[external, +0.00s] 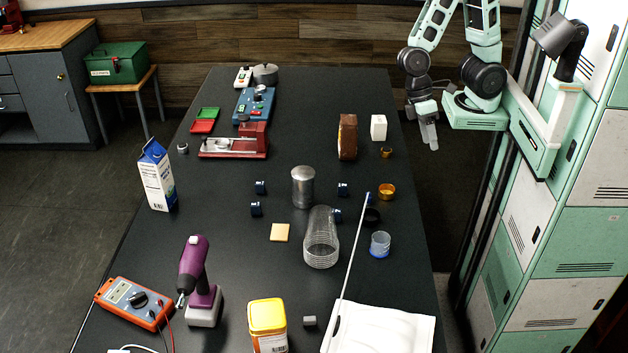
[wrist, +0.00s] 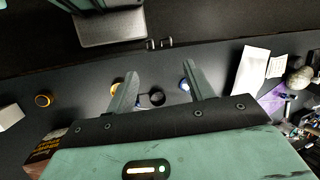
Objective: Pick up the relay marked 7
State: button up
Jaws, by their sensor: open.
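Several small dark blue relays lie on the black table: two left of the metal canister, a left upper one (external: 261,187) and a left lower one (external: 256,209), and two right of it, a right upper one (external: 343,189) and a right lower one (external: 337,214) partly behind the clear bottle. Their markings are too small to read, so I cannot tell which is 7. My gripper (external: 430,136) hangs beyond the table's right edge, away from all of them. In the wrist view my gripper (wrist: 160,80) is open with nothing between its fingers.
The metal canister (external: 303,188), clear bottle (external: 321,240) and thin rod (external: 352,262) stand or lie near the relays. A brown bag (external: 347,137), white box (external: 379,127) and amber cup (external: 387,191) are at the right. The table centre-left is fairly clear. Lockers (external: 539,235) flank the right.

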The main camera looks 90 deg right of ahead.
jog(key=w+a+f+m+g+y+b, duration=0.1)
jog(key=w+a+f+m+y+b, duration=0.1)
jog(key=w+a+f+m+y, duration=0.25)
jog(key=m+t+y+b, duration=0.4)
jog(key=m+t+y, duration=0.15)
jog(key=m, duration=1.05)
send_over(337, 210)
notch_tip(337, 210, down, 13)
jog(key=shift+a, duration=0.1)
jog(key=shift+f+p, duration=0.5)
jog(key=shift+f, duration=1.65)
notch_tip(337, 210, down, 2)
jog(key=shift+f+p, duration=0.1)
jog(key=shift+p, duration=0.3)
jog(key=shift+p+x, duration=0.35)
jog(key=shift+x, duration=0.8)
jog(key=shift+w+a+f, duration=0.1)
jog(key=shift+a+f, duration=0.2)
jog(key=shift+a, duration=0.05)
jog(key=c, duration=1)
